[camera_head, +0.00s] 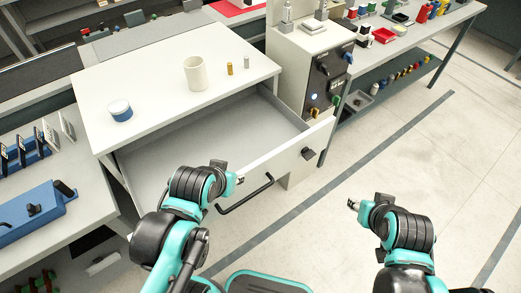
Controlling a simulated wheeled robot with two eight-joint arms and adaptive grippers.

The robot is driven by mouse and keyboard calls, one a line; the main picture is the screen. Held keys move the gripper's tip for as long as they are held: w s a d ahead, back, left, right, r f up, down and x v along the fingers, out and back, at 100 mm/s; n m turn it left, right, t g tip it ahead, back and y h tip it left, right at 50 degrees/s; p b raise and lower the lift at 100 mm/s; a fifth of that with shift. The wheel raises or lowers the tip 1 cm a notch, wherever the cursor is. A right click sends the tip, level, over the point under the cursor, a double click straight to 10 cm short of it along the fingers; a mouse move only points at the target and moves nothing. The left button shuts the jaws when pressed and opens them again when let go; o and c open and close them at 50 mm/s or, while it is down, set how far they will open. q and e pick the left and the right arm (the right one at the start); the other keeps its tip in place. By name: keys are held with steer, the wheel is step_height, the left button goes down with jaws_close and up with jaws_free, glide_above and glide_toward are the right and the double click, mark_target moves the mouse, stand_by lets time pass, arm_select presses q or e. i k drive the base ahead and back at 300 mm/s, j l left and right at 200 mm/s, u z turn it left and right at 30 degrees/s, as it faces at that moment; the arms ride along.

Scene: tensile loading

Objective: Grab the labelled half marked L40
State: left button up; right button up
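No L40 marking can be read in the head view, so I cannot tell which thing is the labelled half. A small brass-coloured cylinder (230,69) and a small grey cylinder (247,62) stand upright on the white table (150,62), right of a cream cup (195,73). My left gripper (239,181) is in front of the table, close to the dark handle (246,196) of the open drawer (215,140); contact cannot be told. My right gripper (352,204) is over the floor at the right, apart from everything. Both gripper tips are too small to judge their opening.
A round blue-and-white container (120,110) sits at the table's left. The pulled-out drawer looks empty and juts toward me. A grey machine (310,60) with knobs stands right of the table. A blue device (35,212) is on the left bench. Floor at the right is clear.

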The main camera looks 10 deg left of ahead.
mark_target(21, 148)
steer(key=u, duration=2.45)
steer(key=z, duration=0.65)
steer(key=i+j+z, duration=0.15)
steer(key=j+z, duration=0.2)
steer(key=i+j+z, duration=0.1)
steer(key=j+z, duration=0.6)
steer(key=j, duration=0.15)
steer(key=j+z, duration=0.15)
steer(key=j, duration=1.2)
steer(key=i, duration=0.05)
